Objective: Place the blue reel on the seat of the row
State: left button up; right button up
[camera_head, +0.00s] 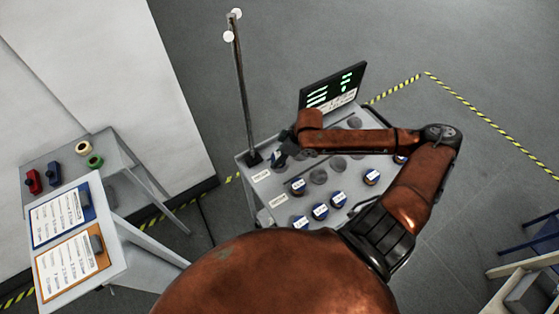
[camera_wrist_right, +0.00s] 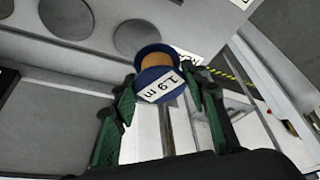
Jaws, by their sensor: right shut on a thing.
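My right gripper (camera_head: 281,150) is shut on a blue reel (camera_head: 279,161), near the back left corner of the grey cart top (camera_head: 300,164). In the right wrist view the blue reel (camera_wrist_right: 151,76) has a copper-brown middle and a white label reading 1.9 m, between the green fingers of the gripper (camera_wrist_right: 163,84). Round dark grey seats are set in rows on the cart; an empty seat (camera_head: 319,177) shows, and another seat (camera_wrist_right: 137,38) shows beside the reel. The gripper hides part of the back row. My left gripper is not in view.
Other labelled blue reels (camera_head: 320,211) sit on the cart. White row labels (camera_head: 279,200) line its left edge. A monitor (camera_head: 332,89) and a tall pole (camera_head: 241,90) stand at its back. A side table at left holds clipboards (camera_head: 62,213) and tape rolls (camera_head: 83,148).

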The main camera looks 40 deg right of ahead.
jog(key=f, duration=0.1)
jog(key=w+d+f, duration=0.1)
jog(key=f, duration=0.1)
jog(key=shift+w+d, duration=0.4)
notch_tip(320, 180, down, 3)
jog(key=shift+d+f, duration=0.15)
jog(key=o, duration=1.2)
jog(key=shift+f, duration=0.1)
jog(key=shift+c, duration=0.2)
jog(key=p+v, duration=0.1)
jog(key=v, duration=1.1)
